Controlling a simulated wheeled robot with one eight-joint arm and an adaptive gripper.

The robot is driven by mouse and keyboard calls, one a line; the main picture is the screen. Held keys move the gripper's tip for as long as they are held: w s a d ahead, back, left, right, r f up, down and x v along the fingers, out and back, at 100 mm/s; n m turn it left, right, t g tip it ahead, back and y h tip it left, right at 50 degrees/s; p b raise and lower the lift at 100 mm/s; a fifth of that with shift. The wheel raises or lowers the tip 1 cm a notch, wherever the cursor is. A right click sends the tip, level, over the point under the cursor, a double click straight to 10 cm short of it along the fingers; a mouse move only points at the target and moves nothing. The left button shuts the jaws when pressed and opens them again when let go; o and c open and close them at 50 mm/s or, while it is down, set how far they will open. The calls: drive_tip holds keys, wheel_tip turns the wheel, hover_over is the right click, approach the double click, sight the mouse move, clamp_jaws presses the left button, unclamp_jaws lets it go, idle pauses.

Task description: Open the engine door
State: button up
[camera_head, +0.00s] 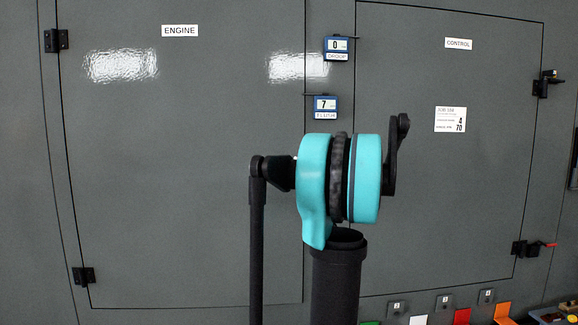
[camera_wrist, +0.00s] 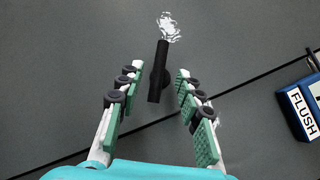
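The engine door (camera_head: 180,200) is a large flat grey panel at the left of the head view, labelled ENGINE (camera_head: 180,31). It looks shut, flush with the enclosure, with black hinges (camera_head: 57,40) on its left side. A black bar handle (camera_wrist: 159,72) stands on the door near the seam in the wrist view. My gripper (camera_wrist: 160,76) is open, with green-padded fingers on either side of the handle. I see gaps on both sides, so it is not gripped. In the head view my teal and black arm hides the handle and gripper.
The FLUSH box (camera_head: 325,106) and another blue display box (camera_head: 338,47) sit just right of the door seam. The FLUSH box also shows in the wrist view (camera_wrist: 301,112). The control door (camera_head: 450,190) is at right, with coloured items (camera_head: 462,316) below.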

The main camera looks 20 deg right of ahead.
drive_tip(key=shift+x, duration=2.15)
drive_tip(key=shift+a, duration=0.1)
clamp_jaws()
